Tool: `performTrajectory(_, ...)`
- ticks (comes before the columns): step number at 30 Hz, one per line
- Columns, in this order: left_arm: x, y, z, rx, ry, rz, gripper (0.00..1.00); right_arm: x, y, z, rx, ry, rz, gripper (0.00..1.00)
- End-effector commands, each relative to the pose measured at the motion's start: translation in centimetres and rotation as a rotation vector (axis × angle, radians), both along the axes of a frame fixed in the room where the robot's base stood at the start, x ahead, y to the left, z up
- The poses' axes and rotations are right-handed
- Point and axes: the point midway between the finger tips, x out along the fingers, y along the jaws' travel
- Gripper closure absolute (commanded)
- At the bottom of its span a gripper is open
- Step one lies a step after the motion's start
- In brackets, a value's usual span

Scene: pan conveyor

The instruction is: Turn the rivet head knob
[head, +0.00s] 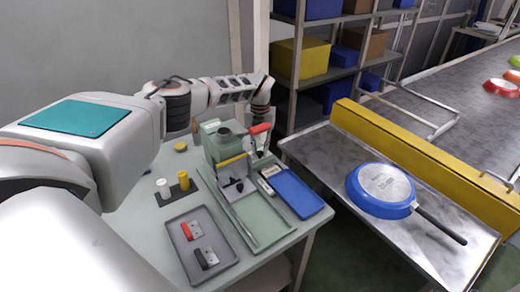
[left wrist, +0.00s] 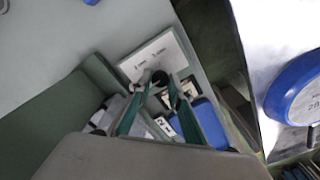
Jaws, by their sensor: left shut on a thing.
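A green bench machine (head: 222,148) with a yellow bar and a red handle (head: 261,128) stands on the pale table. My left gripper (head: 259,148) reaches down at its right side, where the knob is hard to make out in the head view. In the left wrist view my left gripper (left wrist: 158,82) has its green-lined fingers closed around a small dark round knob (left wrist: 159,77). The knob sits in front of a white plate (left wrist: 155,52) with printed markings. The fingers hide part of the knob, and its turn angle cannot be told. My right gripper is not in view.
A grey tray (head: 221,264) holds a red and a black handle piece. White and yellow cylinders stand behind it. A blue tray (head: 297,192) lies right of the machine.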

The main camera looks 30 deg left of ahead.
Motion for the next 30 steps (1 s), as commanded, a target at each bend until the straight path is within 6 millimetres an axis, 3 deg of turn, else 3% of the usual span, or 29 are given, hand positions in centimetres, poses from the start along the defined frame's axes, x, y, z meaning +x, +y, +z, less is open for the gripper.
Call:
performTrajectory(3,0.0,0.0,0.1,0.0,0.0,0.001,1.0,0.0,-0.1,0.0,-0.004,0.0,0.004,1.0)
performTrajectory(4,0.0,0.0,0.1,0.0,0.0,0.001,0.76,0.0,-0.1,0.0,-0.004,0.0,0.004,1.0)
performTrajectory(6,0.0,0.0,0.1,-0.001,0.0,0.001,0.65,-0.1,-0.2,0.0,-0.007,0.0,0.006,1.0)
performTrajectory(19,0.0,0.0,0.8,-0.001,-0.001,0.0,0.65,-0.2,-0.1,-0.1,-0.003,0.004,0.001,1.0)
performTrajectory(30,0.1,0.0,7.7,0.0,-0.003,-0.001,0.65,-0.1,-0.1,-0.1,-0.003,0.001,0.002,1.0)
